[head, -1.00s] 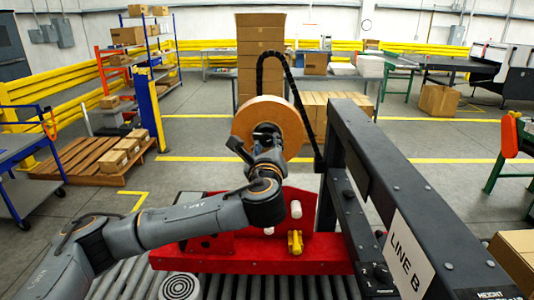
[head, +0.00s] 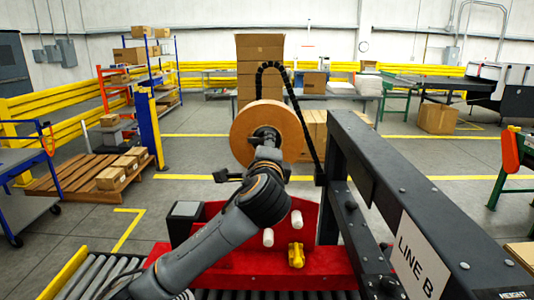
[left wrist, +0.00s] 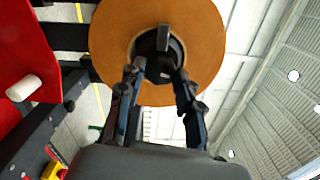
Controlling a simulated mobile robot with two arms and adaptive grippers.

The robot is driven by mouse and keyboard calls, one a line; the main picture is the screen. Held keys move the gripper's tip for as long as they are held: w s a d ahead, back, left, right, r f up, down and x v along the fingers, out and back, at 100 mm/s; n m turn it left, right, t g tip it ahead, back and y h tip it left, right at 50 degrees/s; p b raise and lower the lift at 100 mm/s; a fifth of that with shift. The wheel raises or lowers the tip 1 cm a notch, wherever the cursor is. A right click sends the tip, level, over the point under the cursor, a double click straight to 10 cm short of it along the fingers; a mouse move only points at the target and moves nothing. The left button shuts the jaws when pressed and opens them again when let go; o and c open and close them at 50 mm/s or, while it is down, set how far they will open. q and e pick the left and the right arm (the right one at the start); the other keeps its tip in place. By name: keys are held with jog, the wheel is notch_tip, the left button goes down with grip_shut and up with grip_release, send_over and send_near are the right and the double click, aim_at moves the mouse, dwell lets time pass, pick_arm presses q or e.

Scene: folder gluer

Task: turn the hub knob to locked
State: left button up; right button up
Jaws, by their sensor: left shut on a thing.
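The black hub knob (left wrist: 164,45) sits in the centre of a round tan tape roll (left wrist: 210,48). In the head view the tape roll (head: 240,128) stands above a red machine body, and my gripper and wrist largely cover the hub. My left gripper (left wrist: 159,72) has its two fingers on either side of the knob and is shut on it; in the head view the left gripper (head: 264,140) is at the hub. I cannot read a locked mark on the knob. My right gripper is not in view.
A dark frame beam with a LINE B sign (head: 412,262) runs along the right. A black cable chain (head: 301,115) arches behind the roll. Roller conveyor (head: 95,278) lies lower left.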

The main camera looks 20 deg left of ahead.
pick_arm(q)
jog(key=shift+f+n+b, duration=0.1)
jog(key=shift+n+b, duration=0.2)
jog(key=shift+n, duration=0.8)
jog(key=o, duration=1.2)
jog(key=shift+c, duration=0.2)
jog(key=v, duration=1.2)
